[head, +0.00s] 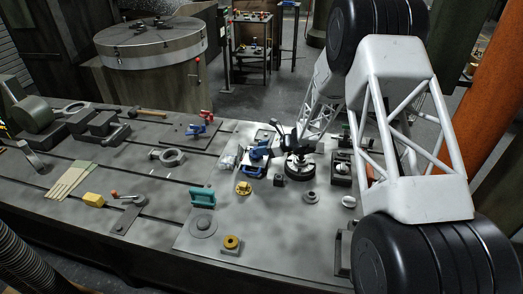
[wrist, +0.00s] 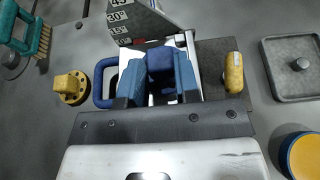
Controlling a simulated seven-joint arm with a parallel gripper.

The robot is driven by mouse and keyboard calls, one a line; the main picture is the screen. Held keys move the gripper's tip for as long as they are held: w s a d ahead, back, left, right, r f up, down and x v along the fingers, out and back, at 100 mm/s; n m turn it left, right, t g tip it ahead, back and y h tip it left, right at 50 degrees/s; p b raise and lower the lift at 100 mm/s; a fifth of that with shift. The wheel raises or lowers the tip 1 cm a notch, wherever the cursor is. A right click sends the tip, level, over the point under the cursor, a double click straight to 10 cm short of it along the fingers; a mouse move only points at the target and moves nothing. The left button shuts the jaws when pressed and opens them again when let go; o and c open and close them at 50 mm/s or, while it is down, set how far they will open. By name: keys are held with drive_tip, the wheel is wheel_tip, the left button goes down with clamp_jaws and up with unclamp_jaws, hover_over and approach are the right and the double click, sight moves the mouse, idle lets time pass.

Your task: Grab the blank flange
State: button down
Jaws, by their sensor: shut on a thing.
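In the wrist view my gripper (wrist: 159,82) has its two blue fingers closed on a dark blue piece (wrist: 160,62). Much of that piece is hidden by the fingers, and I cannot tell its full shape or whether it is lifted. In the head view the end of my arm reaches the right middle of the table, beside a blue item (head: 258,154). A flat grey disc (head: 203,223) with a raised centre lies at the table's front and looks like a blank flange. It lies apart from my gripper. A smaller grey flange-like piece (head: 311,197) lies further right.
A yellow knobbed piece (wrist: 71,87) and a teal brush (wrist: 28,35) lie left of my gripper. A yellow handle-like piece (wrist: 233,72), a grey tray (wrist: 271,72) and a blue-and-yellow round piece (wrist: 300,155) are on the right. An angle gauge (wrist: 140,20) stands ahead.

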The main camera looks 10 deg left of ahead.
drive_tip(key=shift+r, duration=0.75)
drive_tip(key=shift+s+d+r, duration=0.1)
drive_tip(key=shift+r, duration=0.75)
drive_tip(key=s+d, duration=0.3)
drive_tip(key=s, duration=0.4)
drive_tip(key=s+d+r, duration=0.1)
drive_tip(key=s+d, duration=0.2)
drive_tip(key=s, duration=0.4)
drive_tip(key=shift+s+d+r, duration=0.15)
drive_tip(key=shift+d, duration=0.15)
